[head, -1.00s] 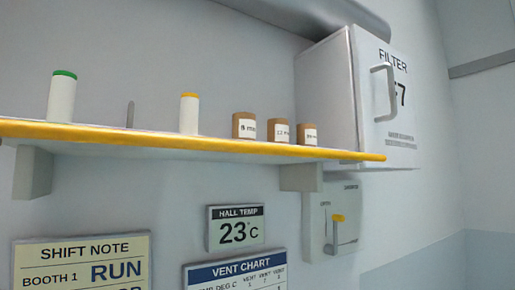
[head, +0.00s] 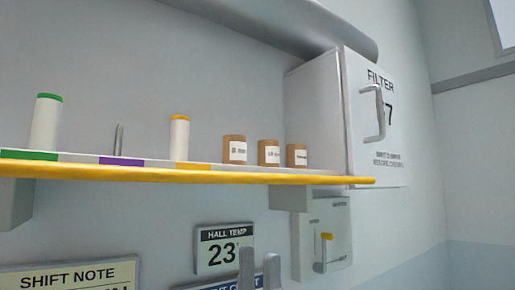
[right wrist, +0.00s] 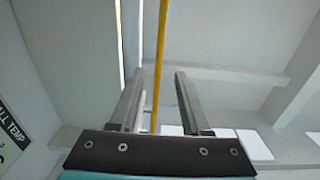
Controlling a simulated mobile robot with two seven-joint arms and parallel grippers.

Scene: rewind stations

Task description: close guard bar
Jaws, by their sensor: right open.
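The yellow bar (head: 190,174), which I take to be the guard bar, runs along the front edge of the wall shelf, almost level in the head view. My right gripper (head: 259,262) shows only as two grey fingertips at the bottom of the head view, below the shelf, apart and empty. In the right wrist view the yellow bar (right wrist: 160,60) runs upright in the picture, in line with the gap between the open fingers (right wrist: 157,85). I cannot tell how far beyond the fingers it is. My left gripper is not in view.
A white filter cabinet (head: 375,145) is at the right end. Below are a lever box (head: 342,245) and a temperature sign (head: 223,248).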

